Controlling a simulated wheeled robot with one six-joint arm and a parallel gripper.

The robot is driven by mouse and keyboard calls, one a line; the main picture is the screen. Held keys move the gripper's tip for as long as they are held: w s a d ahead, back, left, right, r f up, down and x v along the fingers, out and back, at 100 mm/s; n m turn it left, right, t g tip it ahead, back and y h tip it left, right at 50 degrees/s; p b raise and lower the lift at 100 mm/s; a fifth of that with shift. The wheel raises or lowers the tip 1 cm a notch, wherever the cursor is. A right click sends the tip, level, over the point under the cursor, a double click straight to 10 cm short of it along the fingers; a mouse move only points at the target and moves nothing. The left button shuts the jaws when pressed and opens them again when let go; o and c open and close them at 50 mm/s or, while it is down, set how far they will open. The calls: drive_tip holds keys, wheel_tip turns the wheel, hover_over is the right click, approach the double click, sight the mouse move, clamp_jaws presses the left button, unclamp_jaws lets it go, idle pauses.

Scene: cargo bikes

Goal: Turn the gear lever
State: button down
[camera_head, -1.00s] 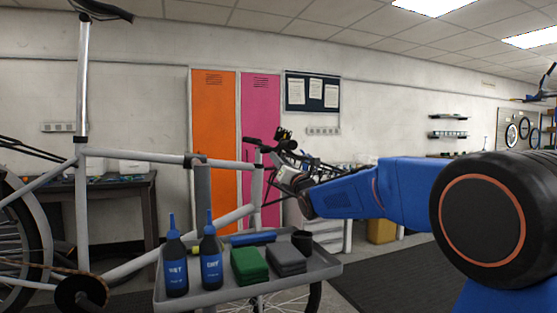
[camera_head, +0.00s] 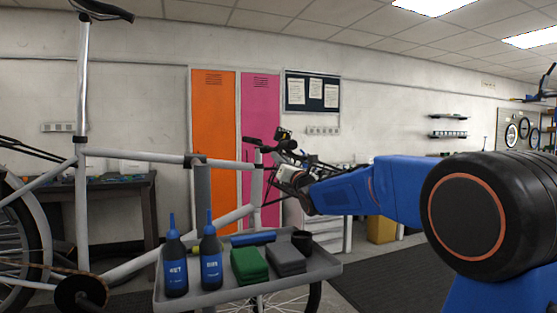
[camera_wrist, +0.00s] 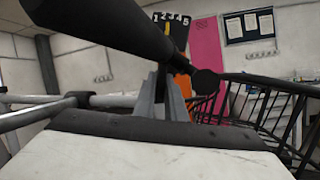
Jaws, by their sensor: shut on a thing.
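The bike's handlebar (camera_head: 256,142) carries a small dark gear unit (camera_head: 284,134). In the wrist view the gear unit is a dark plate with a row of white numerals (camera_wrist: 171,18). A thick black bar (camera_wrist: 110,32) with a round end crosses in front of it. My gripper (camera_wrist: 173,92) has its grey fingers close together just below this bar, shut on what appears to be the gear lever. The bar and fingers hide most of the lever, so its angle cannot be told. In the head view my gripper (camera_head: 283,168) is at the handlebar, small and partly hidden.
A grey tray (camera_head: 215,297) with bottles, green and grey cloths and a black cup stands before the bike frame (camera_head: 135,155). A black wire basket (camera_wrist: 275,100) is close on the right in the wrist view. Orange (camera_head: 213,130) and pink lockers stand behind.

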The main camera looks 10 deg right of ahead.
drive_tip(key=shift+d+f+n+g+y, duration=0.1)
drive_tip(key=shift+d+n+g+y, duration=0.2)
drive_tip(key=shift+n, duration=0.45)
drive_tip(key=shift+d+n+g+y, duration=0.1)
drive_tip(key=shift+d+n+y, duration=0.25)
drive_tip(key=shift+n, duration=0.4)
drive_tip(key=shift+a, duration=0.1)
drive_tip(key=c, duration=1.8)
unclamp_jaws()
drive_tip(key=v, duration=1.7)
drive_tip(key=shift+s+f, duration=0.1)
